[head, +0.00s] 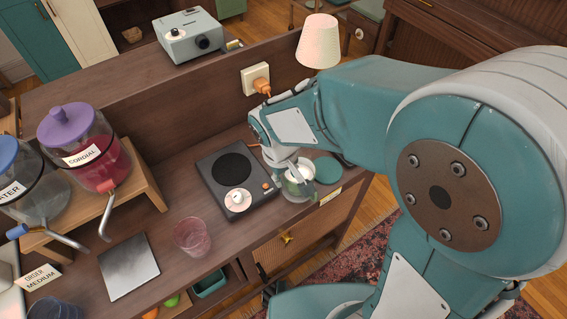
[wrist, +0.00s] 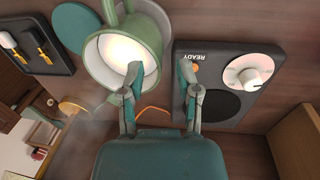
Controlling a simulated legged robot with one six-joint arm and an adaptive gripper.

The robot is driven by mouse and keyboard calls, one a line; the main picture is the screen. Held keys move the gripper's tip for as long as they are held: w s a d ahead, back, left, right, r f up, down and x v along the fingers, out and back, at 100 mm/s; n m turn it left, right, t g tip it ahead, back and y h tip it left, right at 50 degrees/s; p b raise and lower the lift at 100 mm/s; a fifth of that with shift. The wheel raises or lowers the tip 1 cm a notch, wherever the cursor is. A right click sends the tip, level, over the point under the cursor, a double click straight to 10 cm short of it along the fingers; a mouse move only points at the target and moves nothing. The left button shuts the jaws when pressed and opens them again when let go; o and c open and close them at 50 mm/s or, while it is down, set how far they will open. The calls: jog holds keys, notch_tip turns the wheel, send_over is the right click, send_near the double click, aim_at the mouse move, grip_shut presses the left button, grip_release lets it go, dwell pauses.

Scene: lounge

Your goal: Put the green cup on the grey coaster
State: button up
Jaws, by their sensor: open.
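The green cup (wrist: 97,58) has a pale inside and a handle, and fills the upper left of the wrist view. In the head view the cup (head: 299,188) is partly hidden by my gripper (head: 302,178). My gripper (wrist: 161,78) is open. Its left finger overlaps the cup's rim in the wrist view; I cannot tell whether it is inside or above. The right finger is over the edge of the hot plate. A flat grey square (head: 128,267), which looks like the grey coaster, lies bare at the counter's front left in the head view.
A black hot plate (head: 235,178) marked READY stands left of the cup. A clear tumbler (head: 192,238) stands between it and the grey square. Cordial (head: 84,148) and water (head: 35,190) dispensers stand on the left. A teal disc (head: 327,168) lies beside the cup.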

notch_tip(320, 180, up, 6)
jog(key=s+d+r+m+t, duration=0.2)
jog(key=s+d+r+m, duration=0.1)
jog(key=s+d+r, duration=0.2)
jog(key=s+d+r+m+t+y, duration=0.1)
jog(key=s+d+r+m+t, duration=0.1)
jog(key=s+d+r, duration=0.3)
jog(key=d+m, duration=0.1)
jog(key=d, duration=0.3)
jog(key=shift+s+d+m+t, duration=0.15)
jog(key=shift+d+m+t, duration=0.1)
jog(key=shift+m+t, duration=0.15)
jog(key=shift+d+r, duration=0.1)
dwell(0.6)
